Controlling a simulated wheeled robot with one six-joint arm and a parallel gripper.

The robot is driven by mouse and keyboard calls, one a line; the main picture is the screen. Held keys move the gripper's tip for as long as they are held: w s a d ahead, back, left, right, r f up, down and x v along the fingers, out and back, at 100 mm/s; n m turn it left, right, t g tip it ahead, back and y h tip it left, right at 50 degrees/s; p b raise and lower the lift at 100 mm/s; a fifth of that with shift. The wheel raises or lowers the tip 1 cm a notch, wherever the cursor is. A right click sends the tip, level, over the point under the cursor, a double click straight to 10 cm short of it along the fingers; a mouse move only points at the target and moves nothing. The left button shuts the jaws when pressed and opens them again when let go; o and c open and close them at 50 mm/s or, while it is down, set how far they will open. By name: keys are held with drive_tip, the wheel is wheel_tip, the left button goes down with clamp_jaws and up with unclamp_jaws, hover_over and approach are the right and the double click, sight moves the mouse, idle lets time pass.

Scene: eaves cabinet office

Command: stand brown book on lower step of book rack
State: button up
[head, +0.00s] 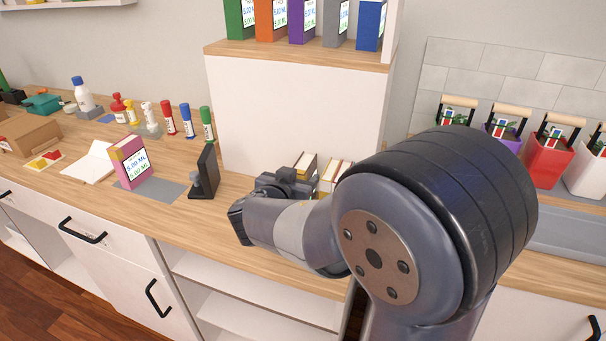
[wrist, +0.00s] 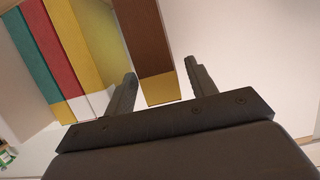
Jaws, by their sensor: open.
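The brown book (wrist: 142,35), with a yellow band at its end, shows in the wrist view between the two fingers of my gripper (wrist: 160,71). The fingers are apart, with a visible gap on the right; I cannot tell whether the left one touches the book. In the head view my gripper (head: 284,182) is low over the counter, beside a few books (head: 304,162) seen mostly from above. My arm hides part of them, and I cannot pick out the brown one there. A wood-topped white block (head: 290,112) with several upright books stands behind; I cannot tell if it is the book rack.
Yellow, red and teal books (wrist: 55,50) stand left of the brown book in the wrist view. A pink book (head: 130,162) and black bookend (head: 205,172) stand left on the counter. Several markers and bottles are farther left. Colored containers (head: 548,162) stand right.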

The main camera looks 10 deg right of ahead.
drive_tip(key=v, duration=0.8)
drive_tip(key=shift+s, duration=0.15)
